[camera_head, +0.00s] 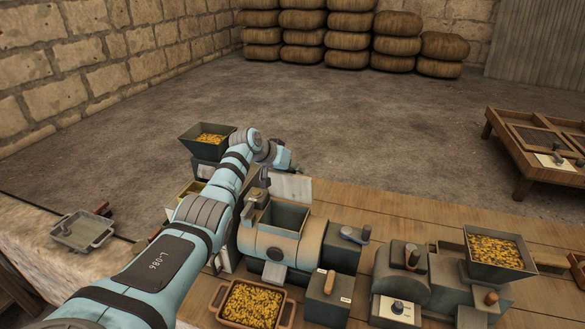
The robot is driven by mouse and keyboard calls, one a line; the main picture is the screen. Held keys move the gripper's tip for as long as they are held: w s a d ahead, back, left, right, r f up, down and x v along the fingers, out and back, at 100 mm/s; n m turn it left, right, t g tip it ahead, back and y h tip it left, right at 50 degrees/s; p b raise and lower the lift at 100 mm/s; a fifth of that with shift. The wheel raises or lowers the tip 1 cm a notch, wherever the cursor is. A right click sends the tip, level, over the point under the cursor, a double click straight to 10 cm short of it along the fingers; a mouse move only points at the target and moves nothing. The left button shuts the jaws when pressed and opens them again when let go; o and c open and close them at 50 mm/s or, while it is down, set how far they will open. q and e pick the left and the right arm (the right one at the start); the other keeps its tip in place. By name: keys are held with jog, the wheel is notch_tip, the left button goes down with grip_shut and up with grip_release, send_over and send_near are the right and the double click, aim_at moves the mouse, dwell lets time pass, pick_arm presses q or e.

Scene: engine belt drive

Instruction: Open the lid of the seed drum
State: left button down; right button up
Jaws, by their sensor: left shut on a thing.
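My left arm reaches over from the left. My left gripper (264,178) points down at the left edge of the panel, by a small fitting on the drum. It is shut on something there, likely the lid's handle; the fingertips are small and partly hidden. My right gripper is out of view.
A tray of yellow seed (251,304) stands in front of the drum. Seed-filled hoppers stand behind my arm (209,138) and at the right (495,252). A grey tray (82,231) lies at left.

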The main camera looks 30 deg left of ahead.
pick_arm(q)
jog(key=c, duration=1.8)
grip_release()
jog(key=shift+f, duration=0.35)
jog(key=o, duration=0.3)
jog(key=shift+w, duration=0.1)
jog(key=shift+o, duration=0.5)
jog(key=shift+w+a+f, duration=0.2)
jog(key=shift+w, duration=0.15)
jog(key=v, duration=1.2)
